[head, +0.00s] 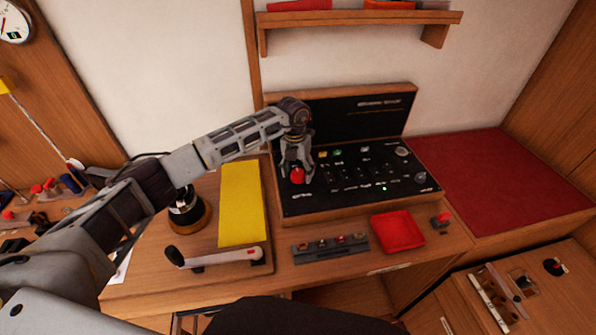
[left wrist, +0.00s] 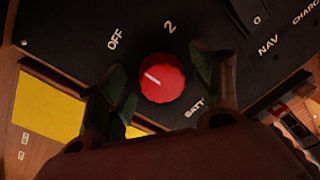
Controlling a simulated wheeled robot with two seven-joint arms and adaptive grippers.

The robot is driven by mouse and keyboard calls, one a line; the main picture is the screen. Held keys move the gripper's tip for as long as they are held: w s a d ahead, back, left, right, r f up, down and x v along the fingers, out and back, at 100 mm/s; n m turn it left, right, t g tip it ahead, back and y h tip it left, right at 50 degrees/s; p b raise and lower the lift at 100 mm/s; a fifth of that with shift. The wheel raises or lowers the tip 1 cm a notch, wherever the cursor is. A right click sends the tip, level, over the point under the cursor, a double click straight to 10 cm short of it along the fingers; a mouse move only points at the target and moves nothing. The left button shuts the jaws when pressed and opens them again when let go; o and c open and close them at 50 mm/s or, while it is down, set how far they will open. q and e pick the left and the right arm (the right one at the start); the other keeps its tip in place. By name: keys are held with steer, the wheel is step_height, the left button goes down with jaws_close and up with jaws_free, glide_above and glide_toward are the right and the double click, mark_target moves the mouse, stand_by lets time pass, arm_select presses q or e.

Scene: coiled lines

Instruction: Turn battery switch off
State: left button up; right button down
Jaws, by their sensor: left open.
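The battery switch is a round red knob (head: 297,175) at the left end of a black control panel (head: 340,205). In the left wrist view the red knob (left wrist: 162,77) has a white pointer line, and the labels OFF and 2 are printed above it. The pointer slants to the upper left, roughly toward OFF; its exact setting is hard to tell. My left gripper (head: 297,170) points down over the knob. In the wrist view its open fingers (left wrist: 160,90) stand on either side of the knob, with dark gaps between. My right gripper is not in view.
Switches and small lights fill the panel right of the knob. A yellow pad (head: 240,205) and a handled lever (head: 215,257) lie to the left. A red tray (head: 398,231) and a small rack (head: 331,247) sit in front. A shelf (head: 360,18) hangs above.

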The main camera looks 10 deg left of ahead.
mark_target(296, 171)
arm_select(q)
steer(key=shift+r, duration=0.1)
step_height(296, 171, up, 12)
steer(key=shift+a, duration=0.35)
stand_by(0.4)
steer(key=shift+f, duration=0.2)
stand_by(0.3)
